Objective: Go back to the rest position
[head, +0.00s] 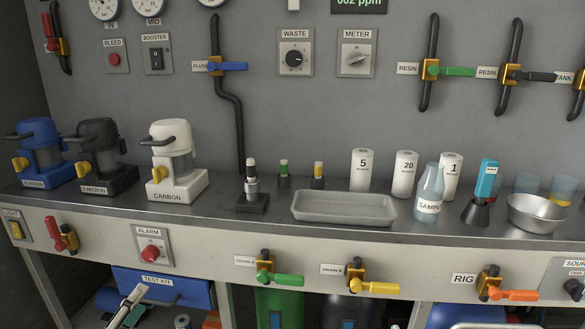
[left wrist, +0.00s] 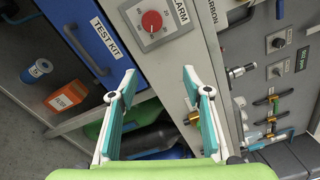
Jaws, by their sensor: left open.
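My left gripper (head: 132,298) shows at the bottom left of the head view, its teal-padded fingers in front of the blue test kit drawer below the bench. In the left wrist view my left gripper (left wrist: 160,74) is open, with its two fingers well apart and nothing between them. The alarm panel with its red knob (left wrist: 152,21) lies beyond the fingertips in that view, and the blue test kit drawer (left wrist: 88,40) is to the left. My right gripper is in neither view.
The steel bench (head: 240,222) holds filter housings, including a white carbon one (head: 178,186), a grey tray (head: 343,220), a sample bottle (head: 429,204) and a metal bowl (head: 537,223). Valve handles, such as the green one (head: 287,279), stick out from the front panel.

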